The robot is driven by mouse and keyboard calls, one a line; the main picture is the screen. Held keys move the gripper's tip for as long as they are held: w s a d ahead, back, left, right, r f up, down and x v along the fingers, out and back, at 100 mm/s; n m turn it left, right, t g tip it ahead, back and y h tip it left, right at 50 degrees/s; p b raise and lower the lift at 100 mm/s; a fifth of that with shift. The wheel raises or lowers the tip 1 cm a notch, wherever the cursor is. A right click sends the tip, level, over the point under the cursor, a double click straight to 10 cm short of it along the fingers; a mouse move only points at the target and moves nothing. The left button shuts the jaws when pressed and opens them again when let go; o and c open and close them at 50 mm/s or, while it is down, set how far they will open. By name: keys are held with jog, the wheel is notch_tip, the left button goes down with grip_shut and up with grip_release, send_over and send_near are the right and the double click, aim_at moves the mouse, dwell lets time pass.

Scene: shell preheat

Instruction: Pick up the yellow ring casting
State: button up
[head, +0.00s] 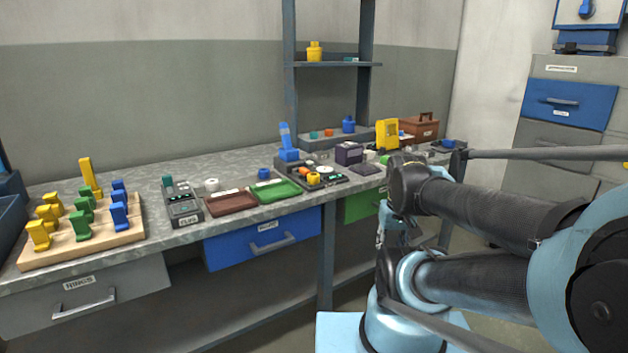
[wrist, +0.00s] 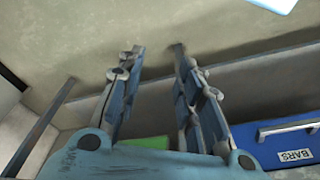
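A small rounded yellow piece (head: 313,178) sits by a black tray on the bench; it may be the yellow ring casting, but it is too small to tell its shape. Several yellow pieces (head: 40,234) stand in the wooden rack (head: 125,237) at the bench's left end, beside green and blue ones. My gripper (wrist: 157,50) is open and empty in the wrist view, its two fingers apart above bare floor. In the head view it hangs low in front of the bench, mostly hidden by my arm.
The grey bench (head: 150,201) carries a brown tray (head: 231,201), a green tray (head: 276,190) and a grey device (head: 182,206). Below are a drawer labelled RINGS (head: 84,300) and a blue drawer (head: 262,242); the wrist view shows a blue BARS drawer (wrist: 290,139). A shelf post stands behind.

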jog(key=o, duration=0.4)
jog(key=shift+s+r, duration=0.1)
jog(key=shift+r, duration=0.05)
jog(key=shift+o, duration=0.8)
jog(key=w+a+r+n, duration=0.2)
jog(key=w+r, duration=0.4)
jog(key=r, duration=0.3)
jog(key=shift+a, duration=0.25)
notch_tip(320, 180, up, 17)
jog(key=n+g, duration=0.2)
jog(key=n, duration=0.6)
send_over(314, 179)
jog(key=w, duration=0.2)
notch_tip(314, 179, down, 17)
jog(key=shift+w+r, duration=0.1)
jog(key=shift+w, duration=0.05)
